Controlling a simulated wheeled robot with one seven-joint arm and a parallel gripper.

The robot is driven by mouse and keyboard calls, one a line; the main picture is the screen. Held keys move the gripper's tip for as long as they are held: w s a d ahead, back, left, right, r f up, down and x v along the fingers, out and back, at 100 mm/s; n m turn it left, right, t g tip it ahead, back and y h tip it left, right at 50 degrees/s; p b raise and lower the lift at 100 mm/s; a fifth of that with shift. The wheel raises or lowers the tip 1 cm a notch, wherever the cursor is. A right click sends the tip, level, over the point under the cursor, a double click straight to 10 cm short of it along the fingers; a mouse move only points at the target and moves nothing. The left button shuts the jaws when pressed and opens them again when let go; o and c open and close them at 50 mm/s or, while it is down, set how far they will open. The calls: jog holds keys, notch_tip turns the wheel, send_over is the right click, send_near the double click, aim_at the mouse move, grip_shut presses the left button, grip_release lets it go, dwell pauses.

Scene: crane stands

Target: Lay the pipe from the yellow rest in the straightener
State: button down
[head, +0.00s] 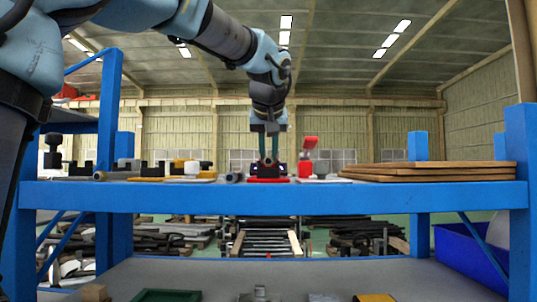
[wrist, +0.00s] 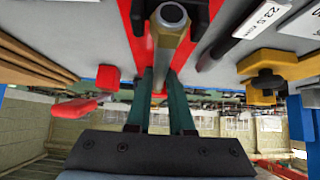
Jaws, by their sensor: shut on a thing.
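My gripper (head: 268,158) points down at the shelf, with its two green fingers (wrist: 165,100) on either side of a brownish-grey pipe (wrist: 174,50). The pipe's ringed round end faces the camera in the wrist view. Under it lies a red base (wrist: 141,45) with dark uprights beside the pipe; the red base also shows in the head view (head: 268,180). It may be the straightener. I cannot tell whether the pipe touches it. A yellow piece (wrist: 282,68) with a dark knob stands to the right in the wrist view; I cannot tell whether it is the yellow rest.
A red upright object (head: 306,165) stands close right of my gripper. Stacked brown boards (head: 430,171) lie farther right. Several small stands and pieces crowd the shelf to the left. The blue shelf edge (head: 270,199) runs across the front. White label cards (wrist: 302,20) lie nearby.

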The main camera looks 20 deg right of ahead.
jog(key=c, duration=0.7)
grip_release()
jog(key=b+v, duration=0.2)
jog(key=v, duration=0.9)
jog(key=shift+f, duration=0.1)
